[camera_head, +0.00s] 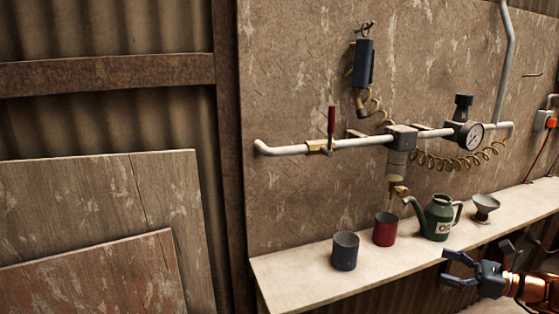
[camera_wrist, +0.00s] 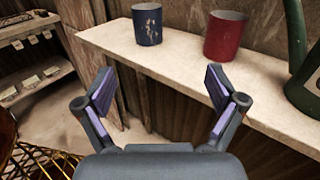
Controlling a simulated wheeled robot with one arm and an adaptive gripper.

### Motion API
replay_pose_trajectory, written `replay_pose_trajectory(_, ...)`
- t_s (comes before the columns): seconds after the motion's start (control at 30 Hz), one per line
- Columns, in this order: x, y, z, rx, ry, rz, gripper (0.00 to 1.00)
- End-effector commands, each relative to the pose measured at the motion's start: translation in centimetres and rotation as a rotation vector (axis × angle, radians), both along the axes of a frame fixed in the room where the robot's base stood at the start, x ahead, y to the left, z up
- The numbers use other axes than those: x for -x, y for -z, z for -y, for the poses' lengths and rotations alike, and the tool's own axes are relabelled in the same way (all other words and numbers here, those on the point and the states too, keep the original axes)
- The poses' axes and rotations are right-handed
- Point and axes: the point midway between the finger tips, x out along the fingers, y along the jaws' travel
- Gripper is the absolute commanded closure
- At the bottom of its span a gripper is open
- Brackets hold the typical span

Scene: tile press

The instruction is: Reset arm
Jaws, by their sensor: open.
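My gripper (camera_head: 452,267) is at the lower right of the head view, in front of the shelf's front edge. In the wrist view my gripper (camera_wrist: 160,95) has its two fingers spread wide with nothing between them. Part of my orange and dark arm shows behind it in the head view. The gripper is apart from the cups and the oil can.
A pale shelf (camera_head: 300,280) holds a blue cup (camera_head: 344,252), a red cup (camera_head: 385,230), a green oil can (camera_head: 438,218) and a funnel (camera_head: 485,206). Above runs a pipe with a gauge (camera_head: 471,135). A shelving rack (camera_wrist: 35,60) stands left in the wrist view.

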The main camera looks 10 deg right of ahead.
Motion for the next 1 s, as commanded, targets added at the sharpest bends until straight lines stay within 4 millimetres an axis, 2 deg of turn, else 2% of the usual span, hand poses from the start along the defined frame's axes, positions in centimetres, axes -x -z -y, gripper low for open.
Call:
replay_pose_trajectory(0.17, -0.4, -1.0, -2.6, 0.045, -0.054, 0.006, 0.06)
replay_pose_trajectory(0.37, -0.8, -2.1, -6.7, 0.113, -0.143, 0.014, 0.06)
replay_pose_trajectory(0.57, -0.5, -3.6, -13.0, 0.225, -0.282, 0.036, 0.06)
replay_pose_trajectory(0.7, 0.9, -4.6, -18.9, 0.336, -0.425, 0.063, 0.06)
replay_pose_trajectory(0.87, 3.4, -5.3, -24.4, 0.475, -0.582, 0.104, 0.06)
replay_pose_trajectory(1.0, 6.3, -5.5, -28.4, 0.595, -0.726, 0.149, 0.06)
